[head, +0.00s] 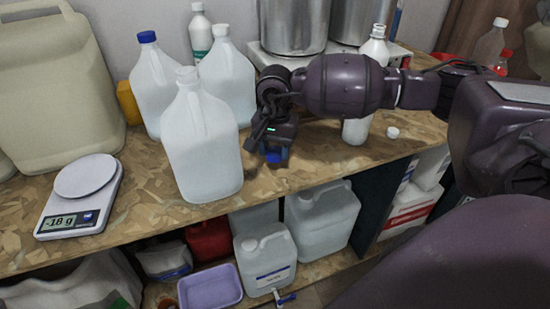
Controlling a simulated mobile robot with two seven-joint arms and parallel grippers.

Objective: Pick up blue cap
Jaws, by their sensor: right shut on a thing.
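The blue cap (272,156) shows just under my right gripper (270,150), low over the wooden bench top. The gripper points down and is shut on the cap; its body hides the cap's upper part. I cannot tell whether the cap still touches the bench. Another blue cap (147,37) sits on a white jug (150,90) at the back left. My left gripper is not in view.
A white jug (202,145) stands left of my right gripper, with another jug (228,75) behind. A scale (80,198) reading -18 g is at the left. A white bottle (356,130) and a white cap (393,132) are to the right, partly behind my arm.

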